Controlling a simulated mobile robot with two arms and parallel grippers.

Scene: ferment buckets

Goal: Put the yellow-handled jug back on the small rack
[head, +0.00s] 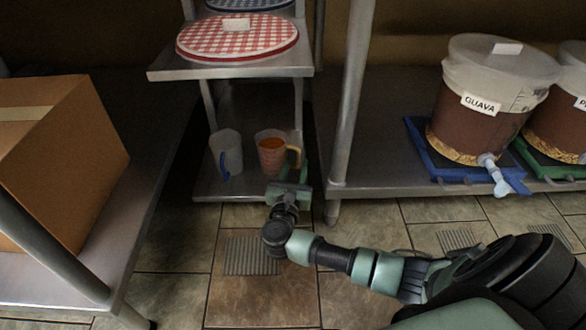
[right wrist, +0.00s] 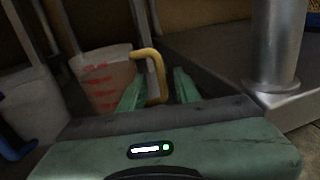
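The yellow-handled jug (head: 270,152) stands upright on the lower shelf of the small rack (head: 235,188). It is translucent with red markings and looks orange inside in the head view. In the right wrist view the jug (right wrist: 104,80) is at the left and its yellow handle (right wrist: 158,68) points toward my gripper. My right gripper (head: 298,165) is at the handle's side of the jug. In the right wrist view its two green fingers (right wrist: 160,92) are apart, with the lower handle between them; I cannot tell whether they touch it. My left gripper is not in view.
A blue-handled jug (head: 226,153) stands left on the same shelf. Red-checked round lids (head: 238,38) lie on the rack's upper shelf. A metal post (head: 350,100) and bench with a GUAVA bucket (head: 485,95) are at the right. A cardboard box (head: 62,150) sits at the left.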

